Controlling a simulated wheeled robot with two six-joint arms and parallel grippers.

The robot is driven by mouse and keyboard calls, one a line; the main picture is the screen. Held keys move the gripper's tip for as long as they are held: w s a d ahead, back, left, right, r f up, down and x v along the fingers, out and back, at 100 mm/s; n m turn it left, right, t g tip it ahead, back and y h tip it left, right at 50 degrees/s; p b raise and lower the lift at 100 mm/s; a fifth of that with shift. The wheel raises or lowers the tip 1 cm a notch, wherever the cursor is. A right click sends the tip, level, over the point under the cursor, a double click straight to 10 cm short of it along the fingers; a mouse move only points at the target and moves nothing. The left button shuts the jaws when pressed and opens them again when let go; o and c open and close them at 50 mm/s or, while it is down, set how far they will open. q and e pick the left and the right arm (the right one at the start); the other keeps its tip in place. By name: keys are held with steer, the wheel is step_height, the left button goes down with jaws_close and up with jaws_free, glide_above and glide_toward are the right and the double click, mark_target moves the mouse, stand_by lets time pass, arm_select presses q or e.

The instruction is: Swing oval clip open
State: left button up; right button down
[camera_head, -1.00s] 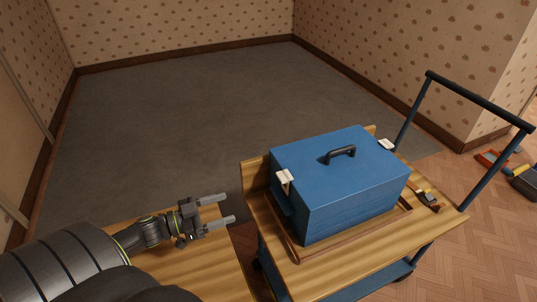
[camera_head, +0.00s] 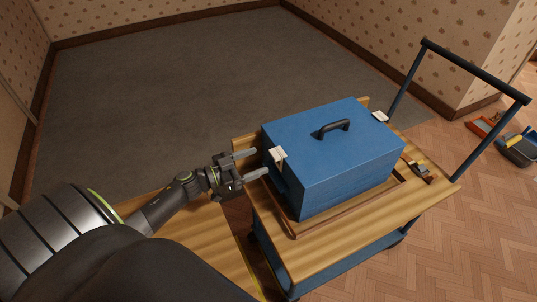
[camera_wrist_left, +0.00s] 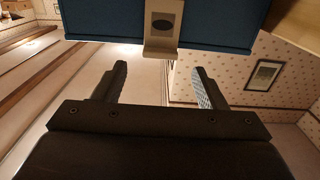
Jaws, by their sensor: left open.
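A blue box (camera_head: 335,160) with a black top handle (camera_head: 331,128) sits on a wooden-topped cart. A pale clip (camera_head: 278,155) is on its left side at the lid edge, and another pale clip (camera_head: 380,117) is at its far right. My left gripper (camera_head: 256,163) is open and empty, just left of the near clip. In the wrist view its fingers (camera_wrist_left: 159,82) are spread below the clip, with no contact visible. My right gripper is out of view.
The cart top (camera_head: 310,255) has a raised frame around the box and a dark tool (camera_head: 420,170) at right. The cart's dark handle (camera_head: 475,68) rises at right. A wooden surface (camera_head: 200,240) lies under my left arm. Bins (camera_head: 515,148) stand on the floor at far right.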

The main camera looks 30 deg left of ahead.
mark_target(272, 156)
arm_select(q)
steer(key=x, duration=0.5)
steer(key=shift+f, duration=0.1)
steer(key=c, duration=1.4)
